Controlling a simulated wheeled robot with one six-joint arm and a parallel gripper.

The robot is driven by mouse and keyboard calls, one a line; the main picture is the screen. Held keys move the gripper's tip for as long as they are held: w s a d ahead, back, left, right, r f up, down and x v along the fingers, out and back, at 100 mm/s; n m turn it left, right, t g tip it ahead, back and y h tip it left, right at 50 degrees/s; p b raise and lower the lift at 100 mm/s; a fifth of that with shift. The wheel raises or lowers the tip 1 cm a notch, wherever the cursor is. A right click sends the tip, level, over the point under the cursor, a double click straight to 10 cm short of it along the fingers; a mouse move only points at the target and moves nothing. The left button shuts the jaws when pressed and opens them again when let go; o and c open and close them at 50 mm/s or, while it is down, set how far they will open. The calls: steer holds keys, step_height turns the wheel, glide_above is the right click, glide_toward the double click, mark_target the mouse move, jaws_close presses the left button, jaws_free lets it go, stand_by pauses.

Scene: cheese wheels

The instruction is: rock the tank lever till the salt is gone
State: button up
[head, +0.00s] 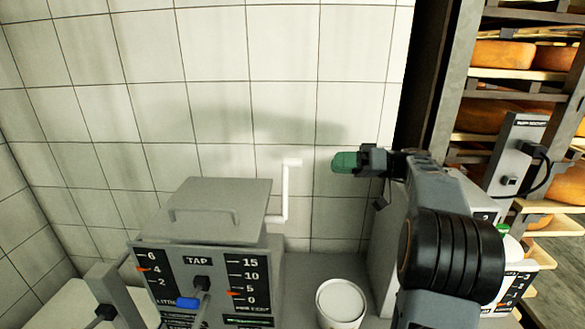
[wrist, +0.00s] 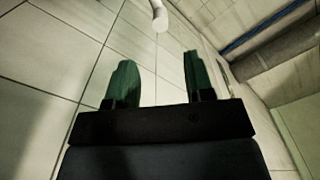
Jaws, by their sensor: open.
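The grey tank (head: 205,212) stands low in the head view, with its lid down, so its inside and any salt in it are hidden. A white cranked lever (head: 286,190) rises from the tank's right side, its short handle at the top. My gripper (head: 343,162) has green fingers and is level with that handle, to its right and apart from it. In the wrist view the fingers of my gripper (wrist: 160,80) are spread and empty. The lever's rounded white end (wrist: 159,18) shows at the top, beyond the fingertips.
The tank's front carries a tap with a blue handle (head: 188,302) and two scales with orange pointers. A white tub (head: 341,303) stands to the right of the tank. The tiled wall (head: 230,80) is behind. Shelves of cheese wheels (head: 502,54) stand at right.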

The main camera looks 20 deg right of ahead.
mark_target(292, 166)
steer(key=p+x, duration=0.1)
steer(key=x, duration=1.1)
steer(key=shift+a, duration=0.1)
jaws_close()
